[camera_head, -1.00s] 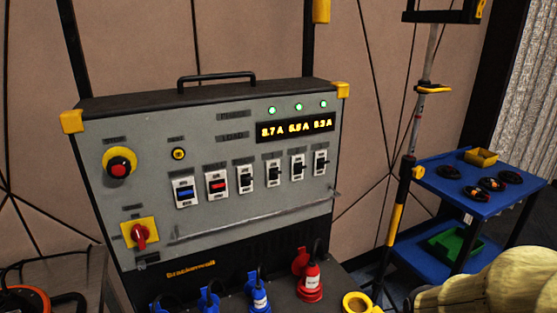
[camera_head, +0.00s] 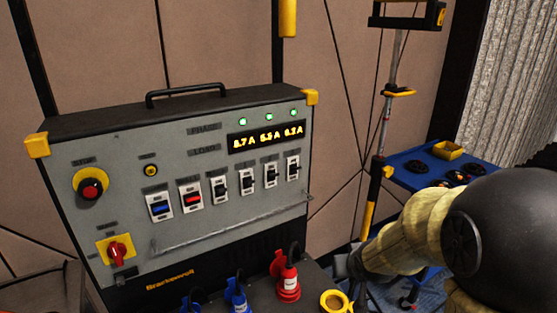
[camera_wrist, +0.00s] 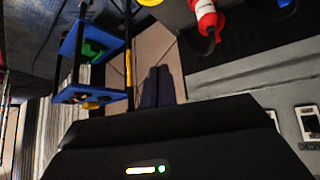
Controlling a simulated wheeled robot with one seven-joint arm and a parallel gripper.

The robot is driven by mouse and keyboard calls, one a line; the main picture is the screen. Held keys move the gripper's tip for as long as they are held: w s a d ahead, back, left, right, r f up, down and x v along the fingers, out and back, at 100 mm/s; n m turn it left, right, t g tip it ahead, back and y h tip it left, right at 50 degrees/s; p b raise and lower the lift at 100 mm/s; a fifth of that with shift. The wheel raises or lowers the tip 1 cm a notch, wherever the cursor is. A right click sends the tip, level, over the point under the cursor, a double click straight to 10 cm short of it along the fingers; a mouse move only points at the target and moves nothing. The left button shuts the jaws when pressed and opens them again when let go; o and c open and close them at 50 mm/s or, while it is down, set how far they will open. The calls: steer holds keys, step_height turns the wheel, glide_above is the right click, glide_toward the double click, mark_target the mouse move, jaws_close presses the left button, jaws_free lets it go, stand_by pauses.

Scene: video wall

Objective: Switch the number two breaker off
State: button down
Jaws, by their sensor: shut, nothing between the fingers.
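The grey breaker panel (camera_head: 120,215) stands at the left in the head view. Its row holds a blue-handled breaker (camera_head: 159,206), a red-handled breaker (camera_head: 191,197) and several black-handled breakers, starting with one (camera_head: 219,189) right of the red. Their number labels are too small to read, so I cannot tell which is number two. In the wrist view, white breaker plates (camera_wrist: 308,122) show partly at the right edge. My gripper (camera_wrist: 157,88) shows there as two dark fingers side by side, shut and empty, apart from the panel.
A red emergency stop (camera_head: 90,187) and a red rotary switch (camera_head: 117,251) sit on the panel's left. A rail (camera_head: 230,223) runs below the breakers. Red plug (camera_head: 288,281) and blue plugs (camera_head: 237,296) stand in front. A blue cart (camera_head: 405,165) and pole stand behind my arm.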

steer(key=w+a+r+n+t+y+p, duration=0.4)
steer(key=w+a+r, duration=0.3)
steer(key=w+r, duration=0.45)
steer(key=n+t+y+p, duration=0.1)
steer(key=t+y+p, duration=0.1)
steer(key=y+p, duration=0.25)
glide_toward(269, 154)
steer(key=f+v, duration=0.1)
steer(key=v, duration=0.3)
steer(key=shift+w+r, duration=0.2)
steer(key=shift+r, duration=0.2)
steer(key=p+x, duration=0.3)
steer(key=x, duration=0.7)
steer(key=shift+s, duration=0.1)
steer(key=f, duration=0.1)
steer(key=s+f+p, duration=0.1)
steer(key=shift+d+f, duration=0.25)
steer(key=shift+d, duration=0.05)
steer(key=shift+s+d+f, duration=0.15)
steer(key=shift+s+f, duration=0.1)
steer(key=shift+f, duration=0.3)
steer(key=shift+f+b, duration=0.25)
steer(key=shift+b, duration=0.35)
steer(key=shift+s+r+y, duration=0.1)
steer(key=shift+y, duration=0.15)
